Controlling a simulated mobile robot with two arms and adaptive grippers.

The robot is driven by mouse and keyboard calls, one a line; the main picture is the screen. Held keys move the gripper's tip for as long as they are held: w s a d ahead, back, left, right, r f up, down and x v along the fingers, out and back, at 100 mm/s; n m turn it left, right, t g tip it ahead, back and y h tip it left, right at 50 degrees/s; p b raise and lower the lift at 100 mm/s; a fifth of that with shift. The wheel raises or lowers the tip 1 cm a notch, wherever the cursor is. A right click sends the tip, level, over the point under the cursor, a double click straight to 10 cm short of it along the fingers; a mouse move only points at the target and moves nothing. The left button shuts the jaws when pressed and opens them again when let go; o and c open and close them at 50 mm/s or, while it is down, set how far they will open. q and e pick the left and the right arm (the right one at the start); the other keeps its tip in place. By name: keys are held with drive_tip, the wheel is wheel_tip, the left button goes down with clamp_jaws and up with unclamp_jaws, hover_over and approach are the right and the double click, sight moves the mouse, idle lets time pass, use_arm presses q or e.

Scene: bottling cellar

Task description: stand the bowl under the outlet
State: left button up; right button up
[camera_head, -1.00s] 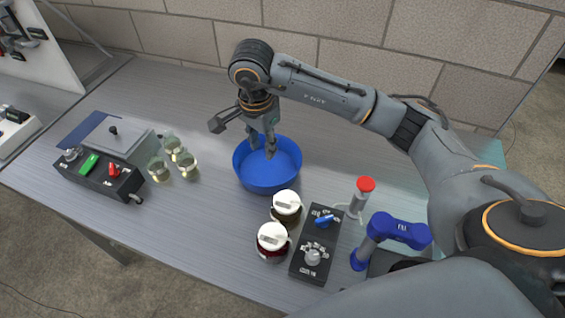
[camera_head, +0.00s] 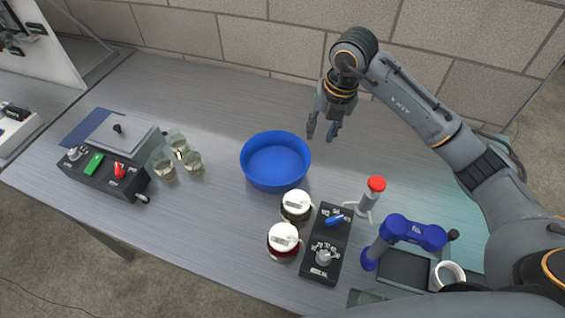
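A round blue bowl (camera_head: 276,178) stands upright and looks empty on the grey workbench, right of its middle. My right gripper (camera_head: 322,133) is above the bench to the upper right of the bowl, apart from it. Its fingers are spread with nothing between them. A dark control box (camera_head: 105,182) with a green switch and a red lever stands at the left. A short pipe end (camera_head: 142,198), which may be the outlet, sticks out at its right front corner. My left gripper is out of view.
Several small glasses (camera_head: 165,172) stand between the box and the bowl. Two white-lidded jars (camera_head: 284,240), a black knob panel (camera_head: 327,245), a red-topped stand (camera_head: 370,195), a blue device (camera_head: 412,232) and a white mug (camera_head: 449,275) are at right. The bench front left of the jars is clear.

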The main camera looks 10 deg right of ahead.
sight(307, 162)
drive_tip(key=f, duration=0.5)
drive_tip(key=w+a+f+p, duration=0.1)
drive_tip(key=f, duration=0.2)
drive_tip(key=f+p, duration=0.1)
drive_tip(key=f, duration=0.1)
drive_tip(key=a+f+p, duration=0.1)
drive_tip(key=f, duration=0.1)
drive_tip(key=shift+w+f, duration=0.1)
drive_tip(key=shift+f, duration=0.1)
drive_tip(key=shift+w+f, duration=0.1)
drive_tip(key=shift+f, duration=0.35)
drive_tip(key=shift+c, duration=0.2)
clamp_jaws()
